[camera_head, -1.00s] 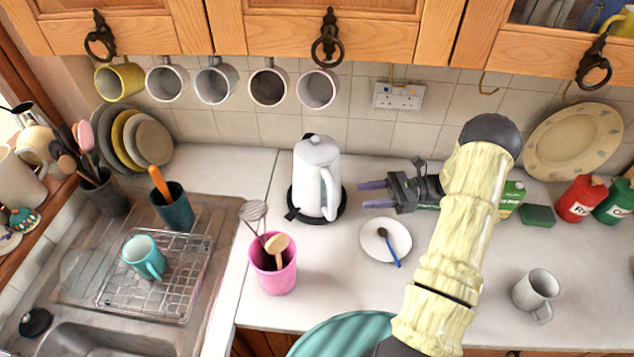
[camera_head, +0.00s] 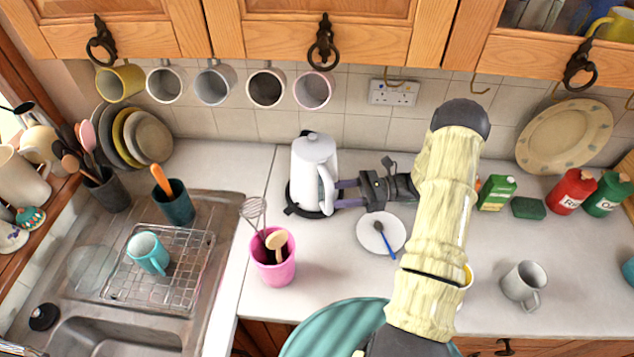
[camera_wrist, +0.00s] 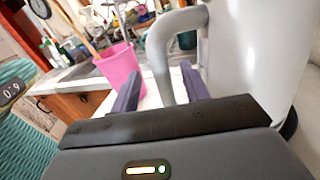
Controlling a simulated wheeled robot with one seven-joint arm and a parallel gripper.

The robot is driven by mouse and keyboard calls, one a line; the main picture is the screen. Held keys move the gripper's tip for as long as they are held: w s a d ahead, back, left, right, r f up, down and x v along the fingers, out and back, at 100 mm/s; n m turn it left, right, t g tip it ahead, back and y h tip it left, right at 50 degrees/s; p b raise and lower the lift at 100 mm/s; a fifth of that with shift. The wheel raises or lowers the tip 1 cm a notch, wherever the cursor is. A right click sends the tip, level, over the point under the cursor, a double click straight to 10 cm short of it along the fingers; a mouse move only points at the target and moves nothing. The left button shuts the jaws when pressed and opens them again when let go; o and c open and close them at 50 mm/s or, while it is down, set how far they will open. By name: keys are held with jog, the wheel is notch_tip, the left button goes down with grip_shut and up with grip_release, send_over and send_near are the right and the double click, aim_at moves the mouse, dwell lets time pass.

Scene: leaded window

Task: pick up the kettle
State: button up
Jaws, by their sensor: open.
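The white kettle (camera_head: 312,168) stands upright on its dark base (camera_head: 297,208) on the counter, its handle facing right. My gripper (camera_head: 340,194) is open at the handle's lower part, with its fingers pointing left at the kettle. In the wrist view the grey handle (camera_wrist: 160,55) reaches down between the two purple fingers of my gripper (camera_wrist: 160,88), and the kettle body (camera_wrist: 255,60) fills the right side. I cannot tell whether the fingers touch the handle.
A white saucer (camera_head: 370,240) with a blue-handled spoon lies just in front of my gripper. A pink pot (camera_head: 272,268) with utensils stands front left of the kettle. A grey mug (camera_head: 522,282) is at the right. Several mugs hang above the counter.

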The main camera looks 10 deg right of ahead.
aim_at(318, 179)
jog(key=shift+a, duration=0.1)
jog(key=a+p, duration=0.2)
jog(key=a, duration=0.1)
jog(key=a+p, duration=0.1)
jog(key=a, duration=0.1)
jog(key=shift+w+r+p, duration=0.15)
jog(key=shift+w+p, duration=0.1)
jog(key=shift+p, duration=0.05)
grip_shut()
dwell(0.4)
dwell(1.0)
jog(key=shift+w+r, duration=0.1)
jog(key=shift+r, duration=0.05)
